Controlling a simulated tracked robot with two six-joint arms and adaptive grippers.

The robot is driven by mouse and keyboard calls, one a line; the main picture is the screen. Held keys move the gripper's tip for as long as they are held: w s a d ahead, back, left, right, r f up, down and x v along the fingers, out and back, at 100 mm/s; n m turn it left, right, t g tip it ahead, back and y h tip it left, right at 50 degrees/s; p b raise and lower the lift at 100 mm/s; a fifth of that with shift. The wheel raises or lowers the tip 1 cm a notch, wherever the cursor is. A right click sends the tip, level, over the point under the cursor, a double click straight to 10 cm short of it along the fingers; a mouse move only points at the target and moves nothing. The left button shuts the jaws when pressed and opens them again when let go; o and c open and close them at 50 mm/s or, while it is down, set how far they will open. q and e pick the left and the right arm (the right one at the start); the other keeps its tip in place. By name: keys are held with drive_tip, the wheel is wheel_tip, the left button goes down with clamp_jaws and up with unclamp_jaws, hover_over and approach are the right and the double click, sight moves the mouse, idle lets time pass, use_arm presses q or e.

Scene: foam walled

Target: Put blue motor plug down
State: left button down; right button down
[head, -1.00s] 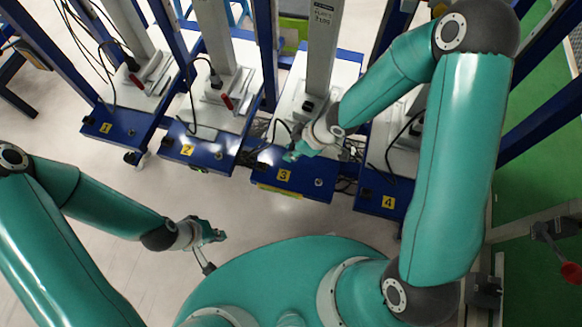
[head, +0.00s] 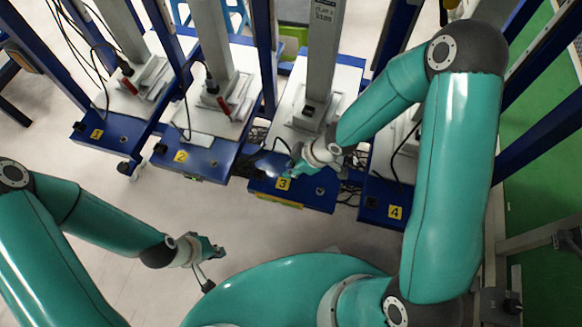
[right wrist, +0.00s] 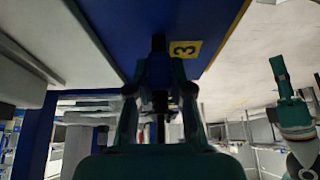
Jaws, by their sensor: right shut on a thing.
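My right gripper (head: 292,170) is over the blue front panel of the stand labelled 3 (head: 262,186), just above its yellow label. In the right wrist view, my right gripper (right wrist: 160,92) is shut on a small dark blue plug (right wrist: 159,101), between its two fingers. A black part lies in line with the plug, against the blue panel (right wrist: 115,22); whether they touch is unclear. In the head view the gripper hides the plug. My left gripper (head: 217,251) is low on the left over the floor, away from the stands; its jaw opening is too small to read.
Stands labelled 1 (head: 120,141), 2 (head: 205,168) and 4 (head: 385,215) flank stand 3, with blue posts and black cables between. Grey columns rise from their white tops. Pale floor (head: 120,230) is clear in front of stands 1 and 2.

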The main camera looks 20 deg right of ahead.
drive_tip(key=c, duration=1)
unclamp_jaws()
drive_tip(key=shift+c, duration=0.2)
drive_tip(key=shift+d+r+p, duration=0.1)
drive_tip(key=shift+r+p, duration=0.2)
drive_tip(key=shift+p, duration=0.1)
drive_tip(key=p+v, duration=0.9)
drive_tip(key=v, duration=0.2)
drive_tip(key=s+a+f+m+g, duration=0.2)
drive_tip(key=s+a+f+m, duration=0.3)
drive_tip(key=m, duration=0.8)
drive_tip(key=s+f, duration=0.3)
drive_tip(key=s, duration=0.2)
drive_tip(key=shift+s+f+g+h, duration=0.3)
drive_tip(key=shift+f, duration=0.05)
